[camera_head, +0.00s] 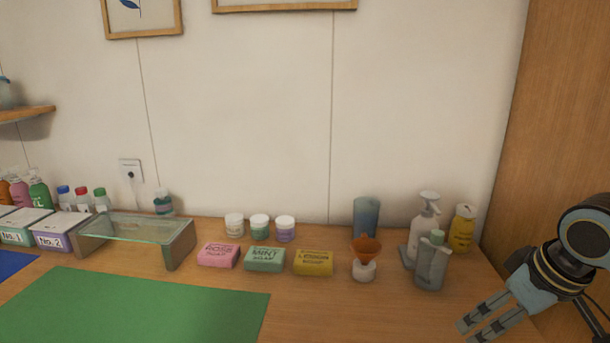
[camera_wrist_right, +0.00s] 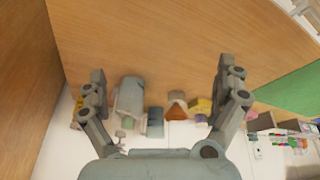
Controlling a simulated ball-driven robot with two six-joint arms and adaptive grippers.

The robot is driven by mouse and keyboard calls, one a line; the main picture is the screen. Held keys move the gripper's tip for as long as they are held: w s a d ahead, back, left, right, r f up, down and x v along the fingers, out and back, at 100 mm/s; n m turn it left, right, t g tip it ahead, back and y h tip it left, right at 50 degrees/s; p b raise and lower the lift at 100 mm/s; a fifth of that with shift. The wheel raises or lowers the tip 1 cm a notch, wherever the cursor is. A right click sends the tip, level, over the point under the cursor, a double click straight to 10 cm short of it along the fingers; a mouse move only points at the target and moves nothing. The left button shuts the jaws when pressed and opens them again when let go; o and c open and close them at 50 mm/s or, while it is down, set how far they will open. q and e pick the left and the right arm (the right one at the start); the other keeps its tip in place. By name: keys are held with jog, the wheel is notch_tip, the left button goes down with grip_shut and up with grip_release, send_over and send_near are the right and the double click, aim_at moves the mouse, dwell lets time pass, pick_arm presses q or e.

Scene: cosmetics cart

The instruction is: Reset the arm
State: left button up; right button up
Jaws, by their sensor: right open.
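My right gripper (camera_head: 471,328) is at the lower right of the head view, over the right end of the table. Its two fingers are apart with nothing between them. In the right wrist view my right gripper (camera_wrist_right: 160,82) also shows open, its fingers spread wide, with bottles and the orange funnel seen beyond them. In the head view the grey-green bottle (camera_head: 431,264) stands up and to the left of the gripper, apart from it. My left gripper is not in view.
An orange funnel (camera_head: 366,249) sits on a white jar. A pump bottle (camera_head: 423,222), yellow bottle (camera_head: 463,229) and blue cup (camera_head: 367,218) stand behind. Pink (camera_head: 218,255), green (camera_head: 264,259) and yellow (camera_head: 313,263) soaps lie in a row. A green mat (camera_head: 135,308) lies left; a wooden panel (camera_head: 558,120) bounds the right.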

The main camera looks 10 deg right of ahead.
jog(key=s+a+h, duration=0.1)
jog(key=s+a, duration=0.4)
jog(key=s, duration=0.4)
jog(key=s+a, duration=0.5)
jog(key=s, duration=0.3)
jog(key=s+d+f+m+g+b, duration=0.2)
jog(key=f+b, duration=0.9)
jog(key=f, duration=2.8)
pick_arm(q)
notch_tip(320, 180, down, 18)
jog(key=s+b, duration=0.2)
jog(key=b, duration=0.4)
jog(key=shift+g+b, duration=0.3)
pick_arm(e)
jog(key=s+d+f+g, duration=0.1)
jog(key=s+f, duration=1.7)
jog(key=f, duration=0.3)
jog(key=shift+s+d+n, duration=0.3)
jog(key=shift+s+d, duration=0.1)
